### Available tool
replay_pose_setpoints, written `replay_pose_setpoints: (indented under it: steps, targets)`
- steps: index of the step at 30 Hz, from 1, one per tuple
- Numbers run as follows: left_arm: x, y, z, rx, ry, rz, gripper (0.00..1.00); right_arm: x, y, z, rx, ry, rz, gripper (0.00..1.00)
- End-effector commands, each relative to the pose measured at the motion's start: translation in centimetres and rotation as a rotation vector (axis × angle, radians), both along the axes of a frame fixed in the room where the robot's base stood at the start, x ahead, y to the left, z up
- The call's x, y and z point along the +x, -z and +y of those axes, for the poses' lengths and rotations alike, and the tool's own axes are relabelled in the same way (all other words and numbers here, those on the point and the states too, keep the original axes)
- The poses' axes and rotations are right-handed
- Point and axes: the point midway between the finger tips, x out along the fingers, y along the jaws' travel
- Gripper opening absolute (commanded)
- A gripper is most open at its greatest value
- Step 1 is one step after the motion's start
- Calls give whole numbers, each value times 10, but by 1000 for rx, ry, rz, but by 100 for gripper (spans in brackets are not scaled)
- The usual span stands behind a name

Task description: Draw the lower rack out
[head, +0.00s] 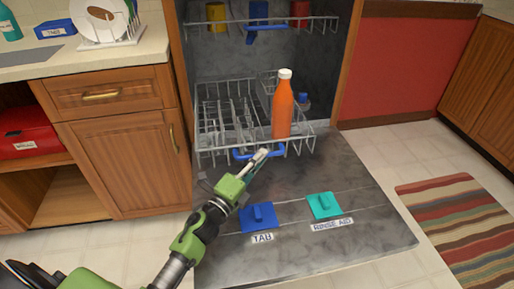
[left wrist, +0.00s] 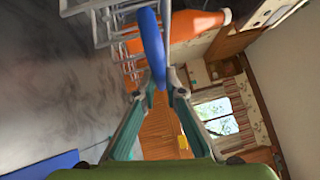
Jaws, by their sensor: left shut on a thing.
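The lower rack (head: 205,147) is a grey wire basket low in the open dishwasher, partly out over the lowered door. A blue handle (head: 243,154) runs along its front edge. My left gripper (head: 263,154) is at that handle. In the left wrist view the fingertips (left wrist: 160,78) are closed around the blue handle (left wrist: 151,40). An orange bottle (head: 283,108) with a white cap stands upright in the rack at its right side. My right gripper is not in view.
The lowered door (head: 330,255) lies flat, with a blue TAB lid (head: 258,216) and a teal RINSE AID lid (head: 323,205). The upper rack (head: 290,22) holds cups. Wooden cabinets (head: 120,165) stand left; a striped rug (head: 455,215) lies right.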

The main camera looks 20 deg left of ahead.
Motion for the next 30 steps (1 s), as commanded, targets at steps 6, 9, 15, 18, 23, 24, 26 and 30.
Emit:
replay_pose_setpoints:
  steps: [6, 9, 15, 18, 23, 24, 26, 30]
  targets:
    - [-16, 1, -10, -2, -2, 3, 0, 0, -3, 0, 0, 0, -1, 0]
    - [-19, 1, -12, -1, -2, 4, 0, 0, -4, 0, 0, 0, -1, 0]
    - [-22, 1, -13, 0, -2, 3, 0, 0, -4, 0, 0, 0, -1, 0]
    - [-22, 2, -14, 0, -2, 3, 0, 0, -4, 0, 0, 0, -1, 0]
    - [-22, 2, -14, 0, -2, 3, 0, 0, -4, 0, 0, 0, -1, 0]
    - [-21, 2, -13, 0, -2, 3, 18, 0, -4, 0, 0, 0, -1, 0]
    - [-21, 1, -14, 0, -2, 3, 28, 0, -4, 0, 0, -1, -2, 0]
    - [-21, 1, -14, 0, -1, 2, 28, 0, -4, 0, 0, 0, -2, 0]
